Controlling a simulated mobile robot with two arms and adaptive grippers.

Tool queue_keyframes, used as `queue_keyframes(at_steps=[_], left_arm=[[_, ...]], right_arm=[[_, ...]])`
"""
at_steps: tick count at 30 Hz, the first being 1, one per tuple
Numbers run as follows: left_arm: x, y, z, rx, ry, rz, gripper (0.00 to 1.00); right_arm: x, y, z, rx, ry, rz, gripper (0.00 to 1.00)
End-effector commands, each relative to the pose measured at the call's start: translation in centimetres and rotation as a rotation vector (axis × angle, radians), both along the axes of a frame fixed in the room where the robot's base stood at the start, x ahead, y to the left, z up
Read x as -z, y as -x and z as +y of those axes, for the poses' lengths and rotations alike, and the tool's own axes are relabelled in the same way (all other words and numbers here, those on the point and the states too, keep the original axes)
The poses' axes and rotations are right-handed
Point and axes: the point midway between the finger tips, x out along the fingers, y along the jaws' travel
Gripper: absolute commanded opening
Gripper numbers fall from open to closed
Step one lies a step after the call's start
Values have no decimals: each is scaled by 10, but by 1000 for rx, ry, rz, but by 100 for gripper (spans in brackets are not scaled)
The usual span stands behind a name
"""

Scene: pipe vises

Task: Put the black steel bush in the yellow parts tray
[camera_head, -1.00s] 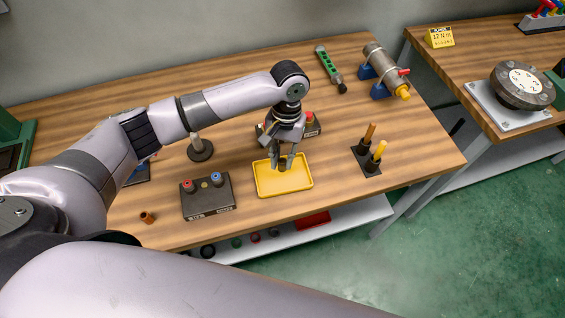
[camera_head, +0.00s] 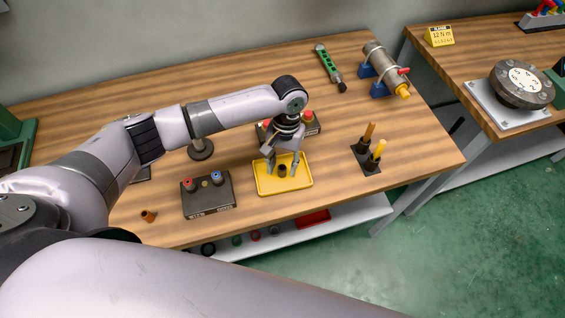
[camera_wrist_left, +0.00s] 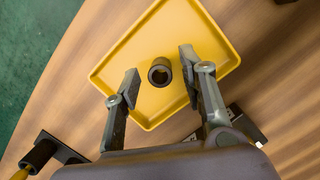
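The black steel bush (camera_head: 282,170) stands upright on the floor of the yellow parts tray (camera_head: 300,185). In the left wrist view the bush (camera_wrist_left: 160,72) shows its open top end, with the yellow tray (camera_wrist_left: 205,40) all around it. My left gripper (camera_head: 283,173) is open above the tray. In the left wrist view its two fingers (camera_wrist_left: 158,85) are spread, one on either side of the bush, with clear gaps. My right gripper is not in view.
A dark box with red and blue knobs (camera_head: 208,195) stands left of the tray. A dark holder with an orange and a yellow handle (camera_head: 367,157) stands to the right. A brown bush (camera_head: 148,216) stands near the front edge. A clamped pipe (camera_head: 382,62) is at the back right.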

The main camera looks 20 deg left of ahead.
Motion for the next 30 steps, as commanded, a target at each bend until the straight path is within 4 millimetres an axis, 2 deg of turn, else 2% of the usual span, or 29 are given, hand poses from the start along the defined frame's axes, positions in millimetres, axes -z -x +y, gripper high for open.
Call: queue_keyframes(at_steps=[11, 14, 24, 30], left_arm=[[-7, -2, 0, -1, 1, -1, 39], [-21, -5, 0, 0, 2, -4, 39], [-91, -20, 0, 0, 2, -3, 39], [-115, -24, 0, 0, 0, -1, 39]], right_arm=[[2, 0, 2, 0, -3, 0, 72], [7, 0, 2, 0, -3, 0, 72], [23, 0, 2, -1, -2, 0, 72], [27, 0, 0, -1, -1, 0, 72]])
